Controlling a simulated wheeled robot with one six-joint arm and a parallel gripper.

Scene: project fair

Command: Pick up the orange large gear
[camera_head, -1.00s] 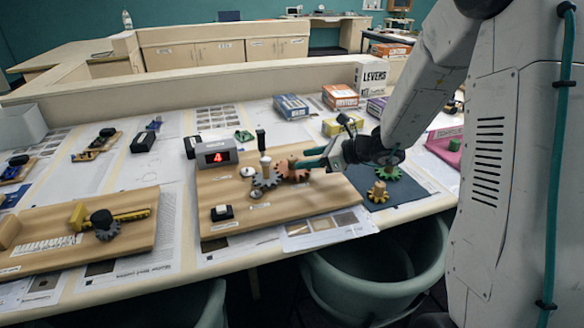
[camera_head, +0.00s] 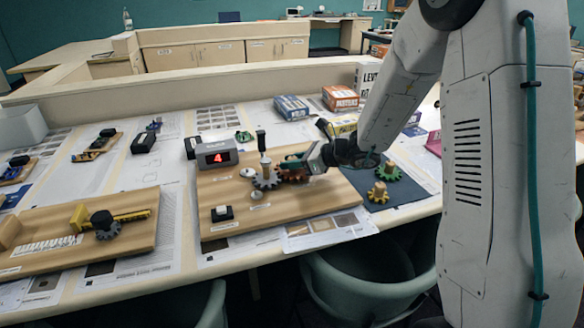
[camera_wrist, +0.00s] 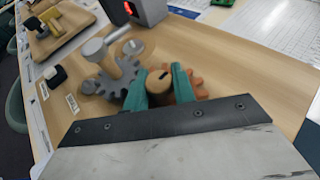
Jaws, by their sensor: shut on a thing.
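The orange large gear (camera_head: 292,178) lies on the wooden board with the grey display box, right beside a grey gear (camera_head: 266,180). My gripper (camera_head: 289,162) is low over it, coming from the right. In the wrist view, the teal fingers of my gripper (camera_wrist: 160,85) are shut on the wooden hub of the orange gear (camera_wrist: 201,88), one on each side. The gear's toothed rim shows partly behind the fingers; the rest is hidden. The grey gear (camera_wrist: 104,82) with its tall post stands just left of the fingers there.
The display box (camera_head: 216,154) stands at the board's back left. A dark mat holds a yellow gear (camera_head: 378,193) and a green gear (camera_head: 389,173) to the right. A black switch (camera_head: 222,212) sits at the board's front left. Small boxes (camera_head: 291,107) stand behind.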

